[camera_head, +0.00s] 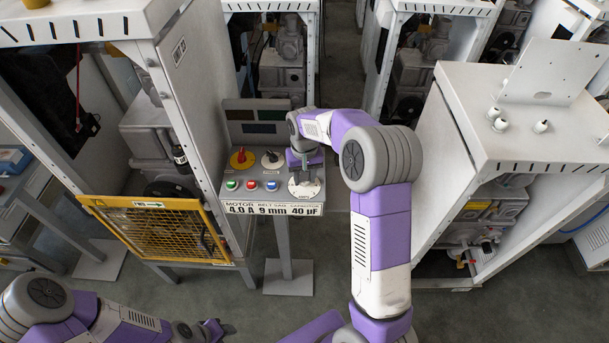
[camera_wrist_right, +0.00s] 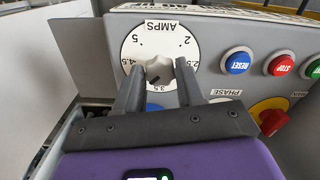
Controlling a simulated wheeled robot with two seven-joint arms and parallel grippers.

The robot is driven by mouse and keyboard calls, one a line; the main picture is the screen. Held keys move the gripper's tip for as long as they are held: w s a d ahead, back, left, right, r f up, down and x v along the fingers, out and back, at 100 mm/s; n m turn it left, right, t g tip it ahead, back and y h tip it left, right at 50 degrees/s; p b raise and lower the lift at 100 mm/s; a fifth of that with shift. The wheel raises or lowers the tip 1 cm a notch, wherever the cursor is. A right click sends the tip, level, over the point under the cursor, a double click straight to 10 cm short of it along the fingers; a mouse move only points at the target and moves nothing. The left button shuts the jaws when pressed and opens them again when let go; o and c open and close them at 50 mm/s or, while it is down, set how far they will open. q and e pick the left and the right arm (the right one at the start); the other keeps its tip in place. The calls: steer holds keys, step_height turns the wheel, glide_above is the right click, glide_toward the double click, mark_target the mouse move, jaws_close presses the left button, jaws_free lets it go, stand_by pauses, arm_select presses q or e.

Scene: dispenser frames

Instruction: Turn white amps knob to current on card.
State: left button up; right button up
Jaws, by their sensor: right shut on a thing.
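The white amps knob (camera_wrist_right: 159,68) sits on a round white dial (camera_wrist_right: 137,42) marked AMPS, upside down in the wrist view. Numbers including 2, 2.5, 3.5, 4.5 and 5 show around it. My right gripper (camera_head: 305,168) reaches down over this dial (camera_head: 305,189) at the panel's right end. Its two fingers close on either side of the knob. The knob's exact setting is hard to read. The card (camera_head: 272,209) on the panel's front edge reads 4.0 A, 9 mm, 40 µF. My left gripper (camera_head: 215,330) is low at left, away from the panel; its opening is unclear.
A red knob on yellow (camera_head: 241,159) and a smaller knob (camera_head: 271,160) are beside my right gripper. Green, red and blue buttons (camera_head: 252,185) line the panel's front. A yellow mesh guard (camera_head: 160,232) stands left, and a white cabinet (camera_head: 500,120) right.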

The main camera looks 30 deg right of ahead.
stand_by(0.5)
steer(key=o, duration=1)
steer(key=shift+r, duration=0.1)
step_height(320, 180, up, 8)
steer(key=shift+f+p, duration=0.25)
steer(key=shift+p, duration=0.05)
